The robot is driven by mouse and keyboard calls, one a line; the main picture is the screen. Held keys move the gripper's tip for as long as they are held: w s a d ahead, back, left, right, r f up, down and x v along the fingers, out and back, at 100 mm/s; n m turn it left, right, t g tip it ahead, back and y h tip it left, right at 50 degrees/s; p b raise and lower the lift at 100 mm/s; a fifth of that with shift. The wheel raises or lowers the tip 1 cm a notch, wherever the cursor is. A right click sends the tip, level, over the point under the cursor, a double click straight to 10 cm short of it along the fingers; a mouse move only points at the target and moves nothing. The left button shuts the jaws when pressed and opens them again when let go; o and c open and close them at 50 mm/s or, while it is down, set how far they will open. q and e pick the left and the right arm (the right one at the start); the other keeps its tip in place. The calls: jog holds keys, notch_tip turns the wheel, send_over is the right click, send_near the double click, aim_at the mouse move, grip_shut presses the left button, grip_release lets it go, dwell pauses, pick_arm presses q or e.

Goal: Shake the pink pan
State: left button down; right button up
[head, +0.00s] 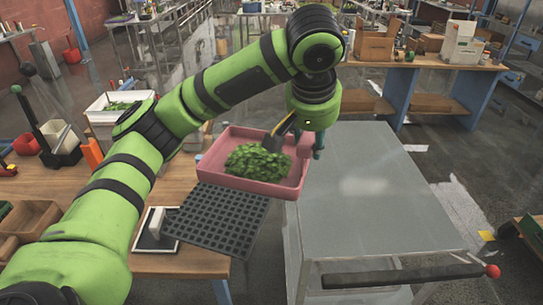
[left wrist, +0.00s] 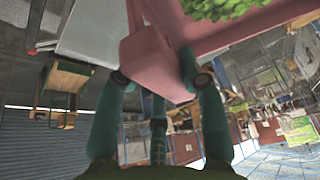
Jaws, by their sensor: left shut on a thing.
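The pink pan (head: 215,170) is a shallow rectangular tray holding a heap of green leafy pieces (head: 258,163). In the head view it is above the dark perforated grid, between the wooden table and the grey cart. My left gripper (head: 312,145) is at the pan's right end, partly hidden behind my own arm. In the left wrist view the gripper (left wrist: 160,80) has its teal fingers on either side of the pink block-like end of the pan (left wrist: 150,62), shut on it. Some green pieces (left wrist: 215,8) show at the top there. My right gripper is not in view.
The dark perforated grid (head: 222,222) sticks out past the wooden table's (head: 185,262) right edge. The grey cart top (head: 370,190) is bare. A white bin with greens (head: 118,104) and a small scale (head: 156,228) are on the wooden table.

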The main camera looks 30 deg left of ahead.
pick_arm(q)
jog(key=shift+r, duration=2.35)
